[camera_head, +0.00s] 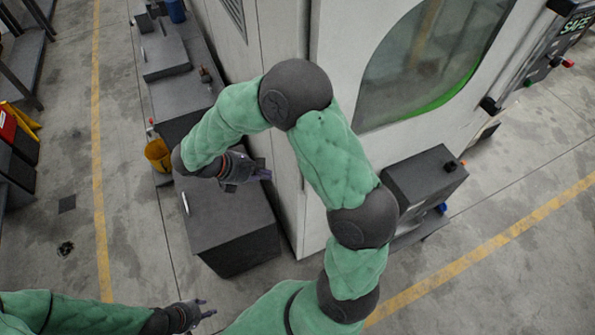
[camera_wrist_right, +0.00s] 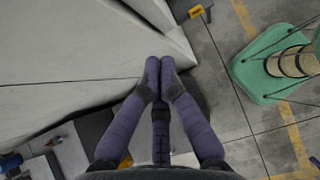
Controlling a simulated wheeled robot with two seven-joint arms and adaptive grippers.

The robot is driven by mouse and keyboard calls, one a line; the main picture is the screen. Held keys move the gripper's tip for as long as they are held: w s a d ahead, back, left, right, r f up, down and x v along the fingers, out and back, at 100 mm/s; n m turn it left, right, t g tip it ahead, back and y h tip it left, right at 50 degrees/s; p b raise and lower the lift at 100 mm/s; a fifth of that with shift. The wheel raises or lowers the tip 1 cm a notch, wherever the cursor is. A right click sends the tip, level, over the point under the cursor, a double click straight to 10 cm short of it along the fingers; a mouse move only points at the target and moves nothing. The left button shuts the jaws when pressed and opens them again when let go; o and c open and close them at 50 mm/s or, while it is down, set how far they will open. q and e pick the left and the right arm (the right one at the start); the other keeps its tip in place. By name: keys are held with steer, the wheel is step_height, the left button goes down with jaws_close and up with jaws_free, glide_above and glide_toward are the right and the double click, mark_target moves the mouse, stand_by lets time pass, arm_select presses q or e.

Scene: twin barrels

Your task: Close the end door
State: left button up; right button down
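The end of the white machine (camera_head: 262,52) is partly hidden behind my right arm in the head view. A pale panel (camera_wrist_right: 75,105) and a seam fill the left of the wrist view; I cannot tell how far the end door stands open. My right gripper (camera_head: 266,174) is beside the machine's end, above a dark box. My left gripper (camera_head: 209,307) is low in the head view, digits apart, empty.
A dark box (camera_head: 232,223) stands on the floor under my right gripper. Grey cabinets (camera_head: 165,57) and a yellow container (camera_head: 158,155) line the machine's left side. A dark box (camera_head: 425,176) adjoins the windowed front. The floor to the left, along the yellow line, is mostly clear.

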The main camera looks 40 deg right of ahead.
steer(key=shift+h, duration=0.4)
steer(key=x, duration=0.4)
steer(key=r+p+x, duration=0.1)
steer(key=x, duration=0.3)
steer(key=d+x, duration=0.1)
steer(key=x, duration=0.4)
steer(key=shift+s+d+r+p, duration=0.15)
steer(key=shift+s+p, duration=0.1)
steer(key=shift+p, duration=0.05)
steer(key=d, duration=0.2)
steer(key=s+d+b, duration=0.1)
steer(key=d, duration=0.1)
steer(key=shift+s+d, duration=0.1)
steer(key=shift+s, duration=0.05)
